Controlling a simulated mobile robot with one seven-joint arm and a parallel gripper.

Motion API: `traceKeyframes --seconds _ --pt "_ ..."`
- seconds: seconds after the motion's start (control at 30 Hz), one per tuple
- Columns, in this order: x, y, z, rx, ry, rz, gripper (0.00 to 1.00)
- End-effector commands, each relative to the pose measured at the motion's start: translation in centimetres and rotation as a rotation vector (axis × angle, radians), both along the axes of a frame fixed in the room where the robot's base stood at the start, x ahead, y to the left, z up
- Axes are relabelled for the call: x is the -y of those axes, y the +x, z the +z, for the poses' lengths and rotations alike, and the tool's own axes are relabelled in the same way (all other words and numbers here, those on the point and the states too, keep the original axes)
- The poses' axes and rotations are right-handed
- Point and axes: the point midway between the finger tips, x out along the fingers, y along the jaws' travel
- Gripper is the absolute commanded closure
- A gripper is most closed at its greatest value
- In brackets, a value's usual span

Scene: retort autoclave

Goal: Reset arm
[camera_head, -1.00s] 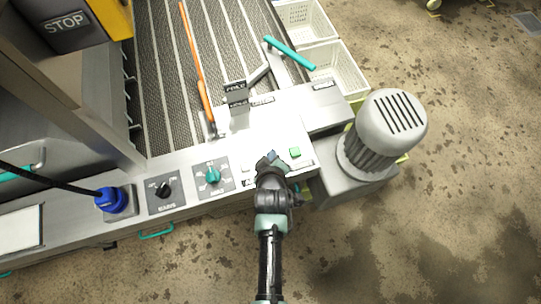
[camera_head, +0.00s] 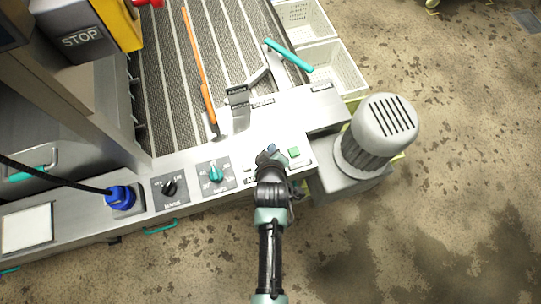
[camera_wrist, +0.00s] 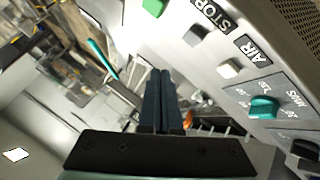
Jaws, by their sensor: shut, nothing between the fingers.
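My gripper (camera_head: 268,153) is over the front edge of the steel control panel (camera_head: 142,178) in the head view, with my arm reaching up from the bottom. In the wrist view its two dark fingers (camera_wrist: 160,88) are together with nothing between them. The panel fills the right of the wrist view, with a green button (camera_wrist: 154,7), a dark button (camera_wrist: 195,35), a white button (camera_wrist: 230,68) and a teal knob (camera_wrist: 264,107). The fingers appear apart from these controls. In the head view, my gripper hides part of the panel left of the green button (camera_head: 294,152).
A grey motor (camera_head: 384,130) stands right of the panel. A teal-handled lever (camera_head: 288,55) and an orange-handled tool (camera_head: 200,75) lie behind. A blue plug (camera_head: 120,197) with a black cable is at left. White crates (camera_head: 335,68) stand at back right. The floor at lower right is clear.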

Motion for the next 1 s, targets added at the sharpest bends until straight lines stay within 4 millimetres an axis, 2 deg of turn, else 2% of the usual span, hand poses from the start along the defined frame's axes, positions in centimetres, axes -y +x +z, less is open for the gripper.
traceKeyframes --seconds 0.43,0.57,0.67,0.77,0.8,0.87,0.9,0.97,1.0 --pt "0.0 0.2 0.2 0.004 0.001 -0.001 1.0" --pt "0.1 2.6 3.2 0.073 0.02 -0.021 1.0" --pt "0.3 5.9 8.4 0.184 0.056 -0.051 1.0" --pt "0.4 9.2 15.3 0.322 0.112 -0.085 1.0" --pt "0.5 10.3 18.3 0.379 0.136 -0.097 1.0" --pt "0.5 11.6 22.8 0.464 0.176 -0.113 1.0" --pt "0.5 12.2 25.8 0.522 0.204 -0.121 1.0" --pt "0.4 12.8 30.4 0.609 0.247 -0.13 1.0" --pt "0.4 12.9 33.5 0.667 0.278 -0.135 1.0"
